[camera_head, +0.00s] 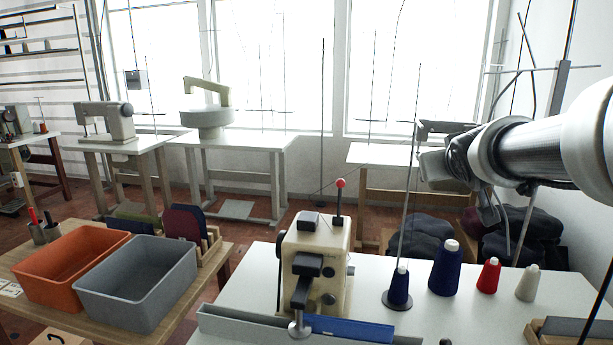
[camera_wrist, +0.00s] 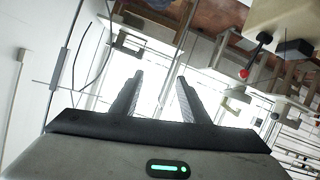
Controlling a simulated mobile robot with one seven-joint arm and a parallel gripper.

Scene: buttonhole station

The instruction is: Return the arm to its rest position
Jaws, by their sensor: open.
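My arm comes in from the right edge of the head view, raised above the white table. My gripper (camera_head: 420,150) is at its end, in front of the bright windows and above the spools, touching nothing that I can make out. In the wrist view my gripper (camera_wrist: 157,95) shows two dark fingers set apart, with only bright background between them. It is open and empty. The buttonhole machine (camera_head: 318,262), cream with a red-knobbed lever (camera_head: 340,184), stands on the white table (camera_head: 385,262) left of my gripper. The red knob also shows in the wrist view (camera_wrist: 244,74).
Thread spools stand on the table: a dark blue one (camera_head: 446,268), a red one (camera_head: 488,275) and a white one (camera_head: 528,284). Thin upright rods rise near my gripper. An orange bin (camera_head: 72,262) and a grey bin (camera_head: 138,283) sit at left. Dark sacks (camera_head: 520,238) lie behind.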

